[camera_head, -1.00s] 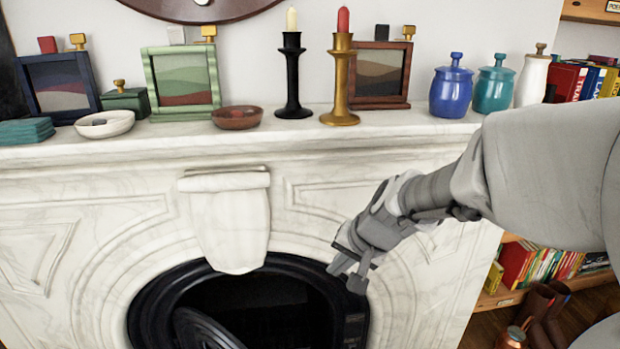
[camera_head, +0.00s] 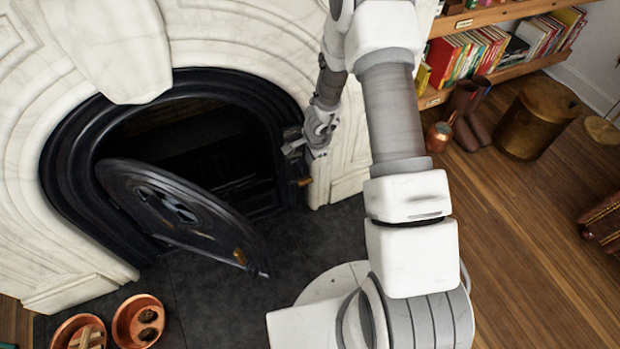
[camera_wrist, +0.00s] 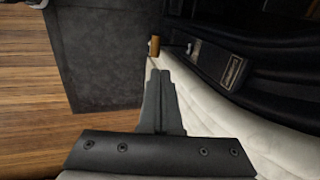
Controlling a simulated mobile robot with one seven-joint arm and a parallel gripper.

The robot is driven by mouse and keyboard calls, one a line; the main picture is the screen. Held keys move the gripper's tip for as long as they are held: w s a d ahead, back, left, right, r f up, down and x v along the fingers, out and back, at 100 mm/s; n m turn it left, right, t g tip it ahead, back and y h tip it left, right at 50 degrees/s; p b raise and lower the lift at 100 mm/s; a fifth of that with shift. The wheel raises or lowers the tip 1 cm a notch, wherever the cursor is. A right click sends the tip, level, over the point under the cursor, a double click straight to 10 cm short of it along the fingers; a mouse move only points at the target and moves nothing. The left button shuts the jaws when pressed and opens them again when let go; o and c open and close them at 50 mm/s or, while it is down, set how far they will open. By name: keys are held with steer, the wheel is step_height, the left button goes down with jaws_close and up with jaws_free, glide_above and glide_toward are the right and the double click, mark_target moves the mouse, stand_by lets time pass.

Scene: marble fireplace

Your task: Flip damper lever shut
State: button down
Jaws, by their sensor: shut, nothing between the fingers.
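A small lever with an orange-brown knob (camera_head: 304,182) sticks out at the right side of the black fireplace surround. It looks like the damper lever. In the wrist view the knob (camera_wrist: 154,45) shows just beyond my fingertips, beside a dark block with a small label plate (camera_wrist: 233,72). My gripper (camera_head: 291,149) is at the right edge of the firebox opening, a little above the knob. In the wrist view my gripper (camera_wrist: 160,74) has its fingers together and empty, apart from the knob.
A round black fireplace door (camera_head: 165,205) with a brass handle hangs open at the left. The marble surround (camera_head: 235,35) lies close to my gripper. Copper bowls (camera_head: 138,320) stand on the dark hearth (camera_head: 215,300). A brass bin (camera_head: 537,118) and shelves stand at the right.

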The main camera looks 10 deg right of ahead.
mark_target(305, 180)
steer(key=b+x, duration=0.1)
steer(key=x, duration=0.4)
steer(key=b+x, duration=0.2)
steer(key=x, duration=0.3)
steer(key=s+b+x, duration=0.1)
steer(key=b+x, duration=0.1)
steer(key=x, duration=0.3)
steer(key=shift+w+d+f, duration=0.1)
steer(key=shift+d+f, duration=0.1)
steer(key=shift+d, duration=0.15)
